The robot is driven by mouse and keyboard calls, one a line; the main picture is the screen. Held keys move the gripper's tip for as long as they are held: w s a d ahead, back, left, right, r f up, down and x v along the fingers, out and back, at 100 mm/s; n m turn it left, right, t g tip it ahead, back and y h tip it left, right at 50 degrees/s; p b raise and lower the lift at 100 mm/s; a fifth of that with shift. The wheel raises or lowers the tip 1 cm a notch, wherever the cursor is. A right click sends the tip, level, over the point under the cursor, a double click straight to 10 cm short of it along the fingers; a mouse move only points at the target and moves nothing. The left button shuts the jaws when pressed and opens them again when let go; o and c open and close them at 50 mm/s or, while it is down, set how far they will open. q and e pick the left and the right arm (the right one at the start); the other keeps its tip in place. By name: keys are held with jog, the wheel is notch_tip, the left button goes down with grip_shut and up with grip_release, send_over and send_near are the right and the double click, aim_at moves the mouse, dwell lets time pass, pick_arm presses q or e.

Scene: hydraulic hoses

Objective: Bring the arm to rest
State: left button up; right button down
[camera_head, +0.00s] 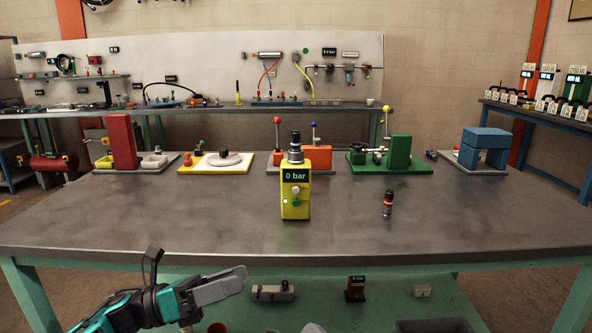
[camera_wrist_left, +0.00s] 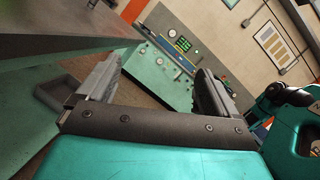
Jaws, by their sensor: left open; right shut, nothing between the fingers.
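My left gripper (camera_head: 222,286) hangs in front of the workbench's front edge, below the tabletop, in the head view. In the left wrist view its two dark fingers (camera_wrist_left: 157,85) stand wide apart with nothing between them. A pale grey tip at the bottom edge of the head view appears to be my right gripper (camera_head: 313,328); most of it is cut off. It is shut and apart from any object. The left gripper touches nothing that I can see.
The workbench (camera_head: 140,215) carries a yellow block (camera_head: 295,200) reading 0 bar and a small dark coupling (camera_head: 388,204) standing upright. Several fixtures line its back, including a green one (camera_head: 400,151) and a blue one (camera_head: 484,148). A lower shelf (camera_head: 400,312) holds small parts.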

pick_arm(q)
jog(key=s+a+f+m+t+y+p, duration=0.3)
jog(key=s+f+m+y, duration=0.5)
jog(key=m, duration=0.6)
jog(key=s+a+f+m+t+y+p, duration=0.2)
jog(key=s+f+m+y+p, duration=0.3)
jog(key=s+f+m+y, duration=0.4)
jog(key=s+a+m+y, duration=0.1)
jog(key=s+m, duration=0.2)
jog(key=m, duration=0.3)
jog(key=shift+s+a+t, duration=0.2)
jog(key=shift+s+t, duration=0.05)
jog(key=shift+t, duration=0.15)
pick_arm(e)
jog(key=s+d+f+n+g+h, duration=0.2)
jog(key=s+d+f+h, duration=0.2)
jog(key=d+f, duration=0.3)
jog(key=s+d+f+n+g+h, duration=0.2)
jog(key=s+d+f+n+h, duration=0.1)
jog(key=d+f, duration=0.4)
notch_tip(320, 180, down, 3)
jog(key=shift+s+d+f+h, duration=0.1)
jog(key=shift+s+d+h, duration=0.1)
jog(key=shift+s+h, duration=0.8)
